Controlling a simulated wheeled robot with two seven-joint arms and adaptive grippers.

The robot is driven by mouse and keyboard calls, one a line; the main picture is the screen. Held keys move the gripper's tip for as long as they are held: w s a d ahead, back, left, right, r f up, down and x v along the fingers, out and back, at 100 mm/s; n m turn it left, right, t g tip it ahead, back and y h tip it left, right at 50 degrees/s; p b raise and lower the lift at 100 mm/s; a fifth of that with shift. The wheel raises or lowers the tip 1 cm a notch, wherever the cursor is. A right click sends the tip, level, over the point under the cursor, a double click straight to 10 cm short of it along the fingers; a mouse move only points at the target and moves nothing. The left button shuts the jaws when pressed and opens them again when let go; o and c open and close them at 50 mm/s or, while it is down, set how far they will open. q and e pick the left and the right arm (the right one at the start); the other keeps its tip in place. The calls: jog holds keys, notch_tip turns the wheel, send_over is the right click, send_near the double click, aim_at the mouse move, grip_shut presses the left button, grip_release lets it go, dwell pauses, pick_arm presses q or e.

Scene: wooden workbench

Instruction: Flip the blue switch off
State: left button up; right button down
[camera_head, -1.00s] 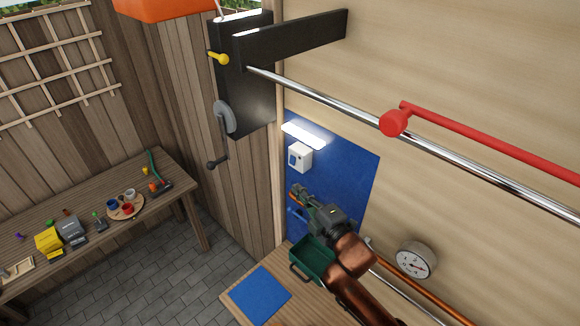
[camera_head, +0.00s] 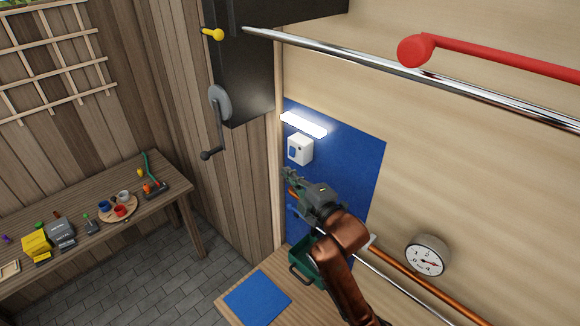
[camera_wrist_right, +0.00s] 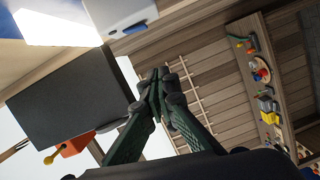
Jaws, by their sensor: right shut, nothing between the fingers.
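A white switch box (camera_head: 303,150) with a blue switch (camera_head: 293,153) on its front is mounted on the blue wall panel (camera_head: 350,165), just below a lit lamp. In the right wrist view the box (camera_wrist_right: 112,12) shows at the top, with the blue switch (camera_wrist_right: 135,28) at its lower edge. My right gripper (camera_head: 290,176) is just below the box, apart from it. In the wrist view its dark green fingers (camera_wrist_right: 157,80) meet at the tips and hold nothing. Whether the switch is on or off is too small to tell. My left gripper is not in view.
A glowing lamp (camera_head: 303,125) is above the box. A green bin (camera_head: 302,268) and a blue mat (camera_head: 257,297) are on the bench below. A black box with a crank (camera_head: 219,104) is at the upper left. A gauge (camera_head: 428,256) and pipes line the wall at right.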

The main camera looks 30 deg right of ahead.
aim_at(292, 152)
jog(key=w+d+p, duration=0.2)
jog(key=w+d, duration=0.1)
jog(key=w, duration=0.3)
jog(key=shift+w+d+f, duration=0.15)
jog(key=shift+w+f, duration=0.15)
